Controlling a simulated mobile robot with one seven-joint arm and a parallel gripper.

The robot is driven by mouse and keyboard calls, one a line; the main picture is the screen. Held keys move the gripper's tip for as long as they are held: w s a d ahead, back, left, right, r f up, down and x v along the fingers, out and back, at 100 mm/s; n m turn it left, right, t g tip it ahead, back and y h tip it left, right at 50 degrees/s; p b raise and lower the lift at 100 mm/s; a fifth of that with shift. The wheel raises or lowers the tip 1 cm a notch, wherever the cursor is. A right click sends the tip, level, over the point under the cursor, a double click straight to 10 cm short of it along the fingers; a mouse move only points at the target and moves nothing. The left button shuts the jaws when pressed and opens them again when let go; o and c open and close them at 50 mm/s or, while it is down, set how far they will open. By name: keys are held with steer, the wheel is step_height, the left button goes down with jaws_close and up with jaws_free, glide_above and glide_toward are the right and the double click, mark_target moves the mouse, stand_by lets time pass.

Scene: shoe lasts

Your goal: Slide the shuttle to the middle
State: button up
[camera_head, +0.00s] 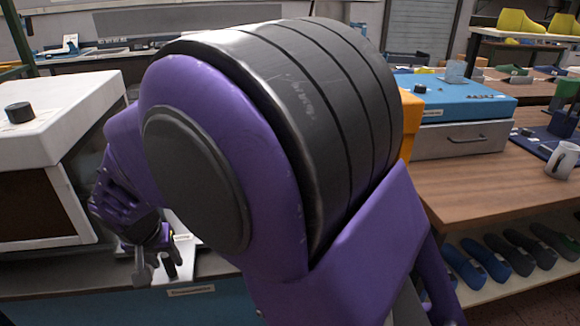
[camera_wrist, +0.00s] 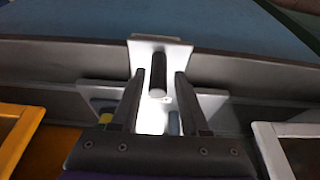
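A pale plate with a dark rounded handle (camera_wrist: 158,75), which looks like the shuttle, sits on a dark rail (camera_wrist: 60,62) in the wrist view. My gripper (camera_wrist: 159,74) is open, with one finger on each side of the handle and a visible gap on both sides. In the head view my gripper (camera_head: 157,264) is low at the left, above a pale plate. My own arm covers the middle of that view and hides most of the rail. Where the shuttle stands along the rail cannot be told.
A white box with a black knob (camera_head: 20,112) stands at the left. A labelled blue front panel (camera_head: 190,305) is below my gripper. A wooden table (camera_head: 480,185) with a blue-topped case (camera_head: 460,100) and a mug (camera_head: 562,160) is at the right. Shoe lasts (camera_head: 510,255) lie beneath it.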

steer(key=shift+s+a, duration=0.1)
steer(key=shift+a, duration=0.1)
steer(key=shift+d, duration=0.25)
steer(key=shift+r, duration=0.2)
steer(key=p+v, duration=0.3)
steer(key=v, duration=0.4)
steer(key=shift+r, duration=0.25)
